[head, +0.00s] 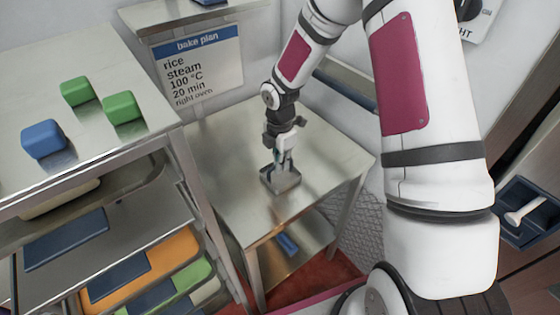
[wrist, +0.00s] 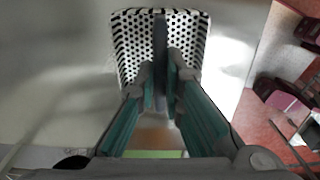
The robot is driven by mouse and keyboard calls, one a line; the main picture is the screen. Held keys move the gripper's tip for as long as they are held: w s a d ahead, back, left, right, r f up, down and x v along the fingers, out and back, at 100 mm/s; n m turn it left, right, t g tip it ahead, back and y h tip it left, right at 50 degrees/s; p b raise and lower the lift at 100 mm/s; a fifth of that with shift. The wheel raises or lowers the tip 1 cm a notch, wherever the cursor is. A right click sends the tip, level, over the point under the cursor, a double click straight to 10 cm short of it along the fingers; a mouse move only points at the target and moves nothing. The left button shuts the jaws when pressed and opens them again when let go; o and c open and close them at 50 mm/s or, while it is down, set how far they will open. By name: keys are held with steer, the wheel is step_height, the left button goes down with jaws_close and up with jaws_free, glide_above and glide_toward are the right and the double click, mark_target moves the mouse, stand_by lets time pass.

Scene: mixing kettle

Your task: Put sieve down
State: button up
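The sieve (head: 281,181) is a small grey metal tray, at the steel table (head: 235,190) in the head view. The wrist view shows its perforated white-and-black basket (wrist: 128,40) and a grey upright handle (wrist: 160,45) in the middle. My gripper (head: 284,158) points down above the sieve. In the wrist view its teal finger pads (wrist: 166,88) close in on either side of the handle, so it looks shut on it. The sieve looks level, at or very near the tabletop; I cannot tell whether it touches. The lower end of the handle is partly hidden by the fingers.
Bare tabletop surrounds the sieve. A steel counter at left carries two green blocks (head: 76,91) and a blue block (head: 44,138), above a rack of coloured trays (head: 165,258). A bake plan sign (head: 200,68) hangs behind. A blue item (head: 287,244) lies on the lower shelf.

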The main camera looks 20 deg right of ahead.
steer(key=o, duration=0.4)
steer(key=shift+r, duration=0.1)
step_height(320, 180, up, 12)
steer(key=b, duration=0.1)
steer(key=s+r+m+t+h, duration=0.2)
steer(key=s+r+m, duration=0.85)
steer(key=r, duration=0.45)
steer(key=s+r+m+t, duration=0.1)
steer(key=s+r+m, duration=0.1)
steer(key=s+m, duration=0.1)
steer(key=s+r+m+t+y, duration=0.1)
steer(key=s+r+m, duration=0.1)
steer(key=s+m, duration=0.2)
steer(key=s+r+m+t+y, duration=0.1)
steer(key=s+r+m, duration=0.1)
steer(key=s+m, duration=0.2)
steer(key=shift+s+t, duration=0.3)
steer(key=shift+s, duration=1.15)
steer(key=shift+r, duration=0.1)
